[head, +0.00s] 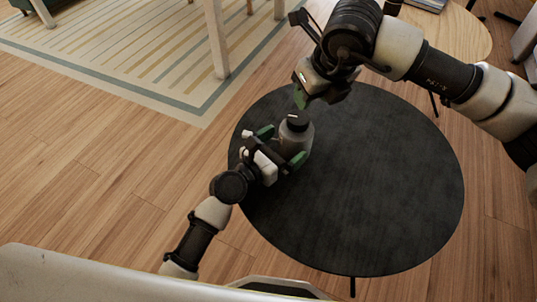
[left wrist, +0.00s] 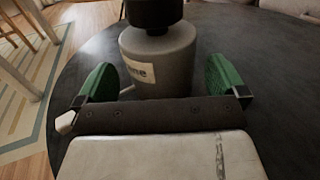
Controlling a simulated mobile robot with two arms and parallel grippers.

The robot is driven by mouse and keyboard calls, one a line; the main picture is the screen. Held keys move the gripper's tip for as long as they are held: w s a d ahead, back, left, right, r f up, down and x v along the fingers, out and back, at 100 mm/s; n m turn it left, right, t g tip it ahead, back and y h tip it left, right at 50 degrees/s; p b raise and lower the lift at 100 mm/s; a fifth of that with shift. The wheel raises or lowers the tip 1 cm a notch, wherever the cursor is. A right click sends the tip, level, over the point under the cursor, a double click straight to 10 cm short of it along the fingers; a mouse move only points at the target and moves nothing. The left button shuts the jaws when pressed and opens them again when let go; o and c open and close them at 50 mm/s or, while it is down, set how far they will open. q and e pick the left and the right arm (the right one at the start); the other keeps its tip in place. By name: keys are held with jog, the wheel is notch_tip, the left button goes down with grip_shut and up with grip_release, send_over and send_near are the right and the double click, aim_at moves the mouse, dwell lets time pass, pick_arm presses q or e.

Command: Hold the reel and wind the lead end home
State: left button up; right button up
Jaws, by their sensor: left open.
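A grey, round-bodied reel (head: 297,137) with a black top stands upright on the black round table. In the left wrist view the reel (left wrist: 160,60) shows a pale label, partly readable, and a small light stub low on its left side, which may be the lead end. My left gripper (head: 282,146) is open, its green-padded fingers to either side of the body. In the left wrist view, gaps show between both pads and the reel. My right gripper (head: 301,97) hangs just above the black top; one green pad shows and its jaw opening is hidden.
The black round table (head: 390,180) is otherwise bare, with free room to the right. A striped rug (head: 120,50) and a pale furniture leg (head: 216,40) lie beyond it at upper left. A wooden table (head: 455,30) stands at upper right.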

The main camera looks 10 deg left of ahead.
aim_at(295, 137)
pick_arm(q)
jog(key=shift+x, duration=2.2)
jog(key=c, duration=1)
jog(key=shift+o, duration=0.2)
